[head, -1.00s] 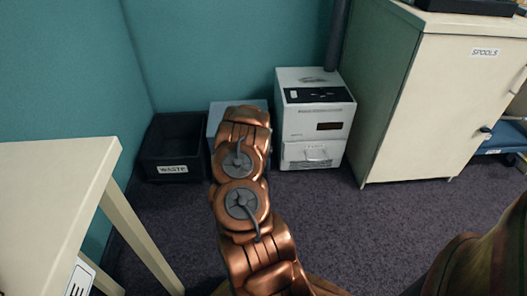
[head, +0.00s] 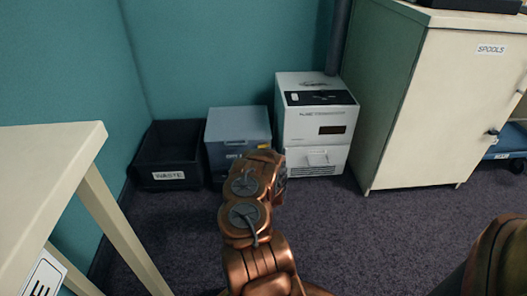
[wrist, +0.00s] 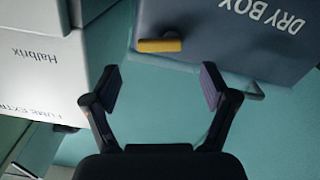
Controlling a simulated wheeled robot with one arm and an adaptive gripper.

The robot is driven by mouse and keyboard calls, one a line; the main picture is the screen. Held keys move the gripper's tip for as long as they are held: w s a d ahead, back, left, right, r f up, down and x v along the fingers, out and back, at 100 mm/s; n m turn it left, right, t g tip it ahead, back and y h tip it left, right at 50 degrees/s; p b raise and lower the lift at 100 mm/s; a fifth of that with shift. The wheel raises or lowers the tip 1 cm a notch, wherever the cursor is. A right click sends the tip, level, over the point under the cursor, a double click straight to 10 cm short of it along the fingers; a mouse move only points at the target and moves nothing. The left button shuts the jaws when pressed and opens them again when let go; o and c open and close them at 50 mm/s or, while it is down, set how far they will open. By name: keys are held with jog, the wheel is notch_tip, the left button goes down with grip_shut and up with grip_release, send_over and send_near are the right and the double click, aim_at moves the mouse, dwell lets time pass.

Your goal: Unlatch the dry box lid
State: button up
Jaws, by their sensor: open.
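The dry box (head: 238,122) is a grey-blue box with a lid, on the floor against the teal wall. My arm covers part of its front and label in the head view. In the wrist view the dry box (wrist: 215,25) appears upside down at the top, with a yellow latch (wrist: 158,46) on its face. My gripper (wrist: 162,86) is open and empty. The latch lies beyond the fingertips, roughly in line with the gap between them, and apart from both. A thin grey bar (wrist: 254,92) shows at the box's lower edge, by the right finger.
A white fume extractor (head: 317,125) stands close right of the dry box; it also fills the left of the wrist view (wrist: 35,75). A black waste bin (head: 178,158) is at its left. A table (head: 45,165) is at left, a cabinet (head: 445,110) at right. Carpet between is clear.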

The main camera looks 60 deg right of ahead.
aim_at(264, 147)
jog(key=shift+b+x, duration=0.9)
jog(key=shift+x, duration=1.45)
jog(key=shift+c, duration=0.4)
jog(key=c, duration=1.1)
jog(key=shift+o, duration=0.2)
jog(key=shift+d+m+p, duration=0.1)
jog(key=shift+m+p, duration=0.75)
jog(key=shift+m, duration=0.05)
jog(key=shift+f+m, duration=0.2)
jog(key=shift+m, duration=0.6)
jog(key=o, duration=1.1)
jog(key=shift+o, duration=0.2)
jog(key=shift+s, duration=0.15)
